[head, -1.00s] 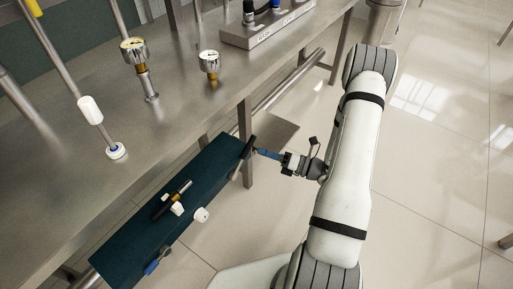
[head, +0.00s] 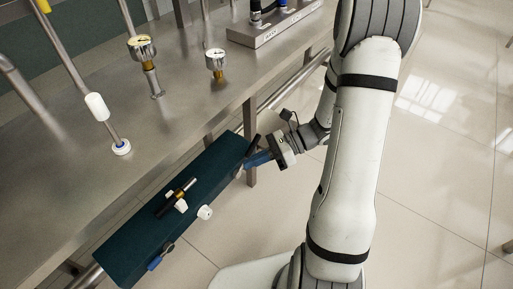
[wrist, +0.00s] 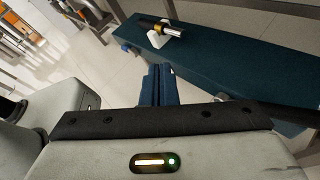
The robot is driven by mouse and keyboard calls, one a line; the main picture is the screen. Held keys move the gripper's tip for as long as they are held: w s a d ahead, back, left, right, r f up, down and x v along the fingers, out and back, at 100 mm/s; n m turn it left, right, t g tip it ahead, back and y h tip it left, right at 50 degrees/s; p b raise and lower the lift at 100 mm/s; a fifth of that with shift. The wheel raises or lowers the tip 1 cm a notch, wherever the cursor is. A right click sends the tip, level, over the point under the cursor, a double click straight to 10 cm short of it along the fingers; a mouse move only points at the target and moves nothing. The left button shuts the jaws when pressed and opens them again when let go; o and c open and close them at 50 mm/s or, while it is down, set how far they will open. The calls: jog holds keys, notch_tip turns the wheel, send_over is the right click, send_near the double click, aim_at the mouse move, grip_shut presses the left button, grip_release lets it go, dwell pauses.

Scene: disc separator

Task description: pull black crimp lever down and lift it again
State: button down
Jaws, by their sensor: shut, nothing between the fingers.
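A dark teal box (head: 168,216) is mounted along the front edge of the steel bench. A black lever (head: 253,144) stands tilted at its right end. I take it for the crimp lever. My gripper (head: 252,162) has blue fingers, shut and empty, close beside the lower part of this lever; I cannot tell whether they touch it. The wrist view shows the blue fingers (wrist: 159,86) together, apart from the teal box (wrist: 225,55). A dark bar at the right edge of that view may be the lever.
Gauges (head: 142,47) stand on the bench (head: 110,175). The tiled floor (head: 440,190) at right is clear.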

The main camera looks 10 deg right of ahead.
jog(key=s+d+r+n+t+h, duration=0.1)
jog(key=s+d+r+n+h, duration=0.1)
jog(key=s+r+n+h, duration=0.2)
jog(key=s+d+r+n+t+h, duration=0.1)
jog(key=s+r+n+h, duration=0.4)
jog(key=n+h, duration=0.5)
jog(key=d+r+n, duration=0.1)
jog(key=n, duration=0.5)
jog(key=shift+d+r+n, duration=0.2)
jog(key=shift+r+n, duration=0.05)
jog(key=shift+n, duration=0.15)
jog(key=shift+s, duration=0.1)
